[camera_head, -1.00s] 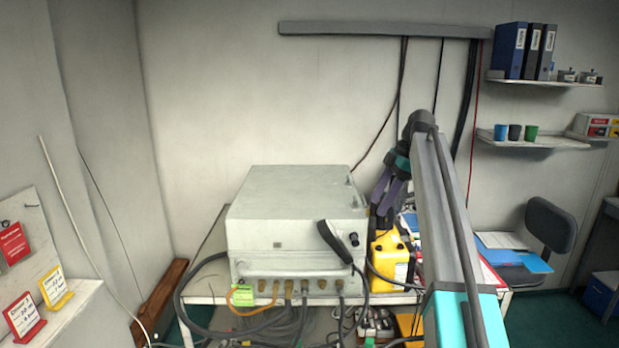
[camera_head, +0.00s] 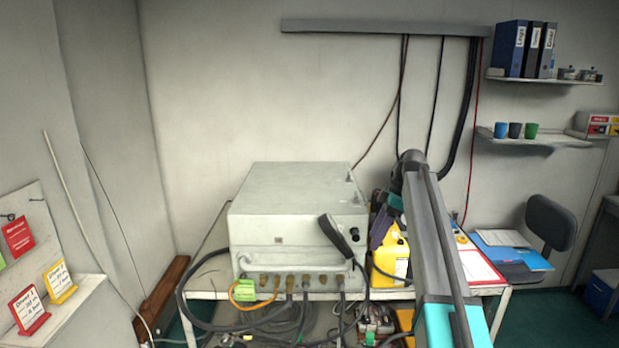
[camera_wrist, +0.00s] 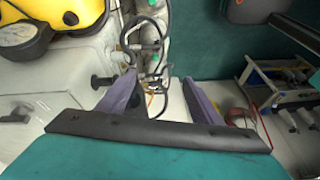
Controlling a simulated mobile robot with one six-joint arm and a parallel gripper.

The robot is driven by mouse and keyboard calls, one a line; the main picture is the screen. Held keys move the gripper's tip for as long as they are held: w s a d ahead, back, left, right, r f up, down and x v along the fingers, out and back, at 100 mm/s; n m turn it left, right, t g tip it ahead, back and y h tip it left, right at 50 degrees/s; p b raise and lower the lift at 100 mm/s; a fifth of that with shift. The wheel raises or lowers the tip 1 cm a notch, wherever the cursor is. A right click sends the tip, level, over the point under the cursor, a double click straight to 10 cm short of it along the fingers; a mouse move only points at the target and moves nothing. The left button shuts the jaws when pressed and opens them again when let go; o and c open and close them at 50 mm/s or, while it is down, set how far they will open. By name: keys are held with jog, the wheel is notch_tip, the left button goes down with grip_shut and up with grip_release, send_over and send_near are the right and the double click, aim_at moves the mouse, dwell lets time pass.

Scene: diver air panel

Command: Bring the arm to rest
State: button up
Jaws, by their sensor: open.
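My arm reaches forward from the lower right in the head view, and its forearm hides part of the table. Hoses and a white surface lie beyond the fingers. I cannot tell whether a finger touches the box or canister.
The white table (camera_head: 200,295) carries the box, with black hoses (camera_head: 195,318) looping at its front. A red clipboard (camera_head: 476,262) and blue folder (camera_head: 520,258) lie at the right. A dark chair (camera_head: 550,222) stands farther right. Wall shelves (camera_head: 540,136) hold cups and binders.

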jog(key=s+a+f+m+g+h+b, duration=0.1)
jog(key=s+f+m, duration=0.2)
jog(key=s+f, duration=0.8)
jog(key=s+a+f+m+g+b, duration=0.1)
jog(key=s+a+f+m+b, duration=0.15)
jog(key=f, duration=1.55)
jog(key=s+f+m+h+b, duration=0.1)
jog(key=s+f+m, duration=0.35)
jog(key=f, duration=1.05)
jog(key=s+f+m+g+b, duration=0.1)
jog(key=s+f+m, duration=0.1)
jog(key=s+f, duration=0.6)
jog(key=s+f+m+g+h+b, duration=0.1)
jog(key=s+f, duration=0.7)
jog(key=s, duration=0.9)
jog(key=s+f+m+g+h+b, duration=0.1)
jog(key=s+f+m, duration=0.1)
jog(key=s+f, duration=0.6)
jog(key=s, duration=0.4)
jog(key=shift+s+m+b, duration=0.35)
jog(key=shift+m+b, duration=0.05)
jog(key=shift+f, duration=0.1)
jog(key=c, duration=0.7)
jog(key=shift+a, duration=0.15)
